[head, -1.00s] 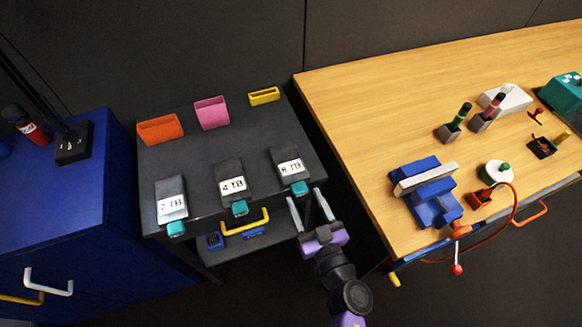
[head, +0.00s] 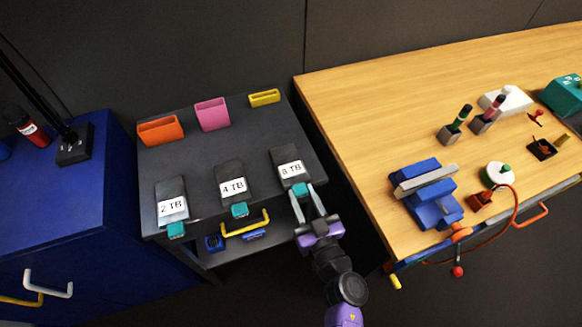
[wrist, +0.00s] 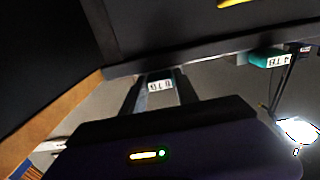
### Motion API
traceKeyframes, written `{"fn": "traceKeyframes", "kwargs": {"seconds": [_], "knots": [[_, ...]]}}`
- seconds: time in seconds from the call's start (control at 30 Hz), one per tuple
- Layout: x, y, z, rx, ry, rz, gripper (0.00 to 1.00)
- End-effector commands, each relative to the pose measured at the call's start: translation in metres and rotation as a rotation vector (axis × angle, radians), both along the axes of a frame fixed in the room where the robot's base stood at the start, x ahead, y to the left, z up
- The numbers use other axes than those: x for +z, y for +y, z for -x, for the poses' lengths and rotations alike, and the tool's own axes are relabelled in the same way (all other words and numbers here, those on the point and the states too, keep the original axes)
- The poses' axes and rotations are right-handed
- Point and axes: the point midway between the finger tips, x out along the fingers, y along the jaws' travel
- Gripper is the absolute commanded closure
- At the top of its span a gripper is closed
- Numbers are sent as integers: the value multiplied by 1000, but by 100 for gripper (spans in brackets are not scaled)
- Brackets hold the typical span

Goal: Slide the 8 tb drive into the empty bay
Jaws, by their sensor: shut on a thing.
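The 8 TB drive (head: 287,157) lies on the dark table, a dark slab with a white "8 TB" label and a teal handle at its front edge. My gripper (head: 302,191) is shut on this teal handle, coming from the front. In the wrist view, the drive's label (wrist: 160,86) shows upside down between the fingers. The 2 TB drive (head: 170,191) and the 4 TB drive (head: 231,176) lie to its left, each with a teal handle. I cannot make out an empty bay for certain.
A wooden table (head: 350,110) with several objects is right; a blue cabinet (head: 60,210) is left.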

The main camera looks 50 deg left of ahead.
Motion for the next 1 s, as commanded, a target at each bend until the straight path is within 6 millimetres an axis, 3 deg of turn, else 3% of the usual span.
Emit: {"fn": "traceKeyframes", "kwargs": {"seconds": [1.0], "knots": [[29,0,0,0,-1,-2,100]]}}
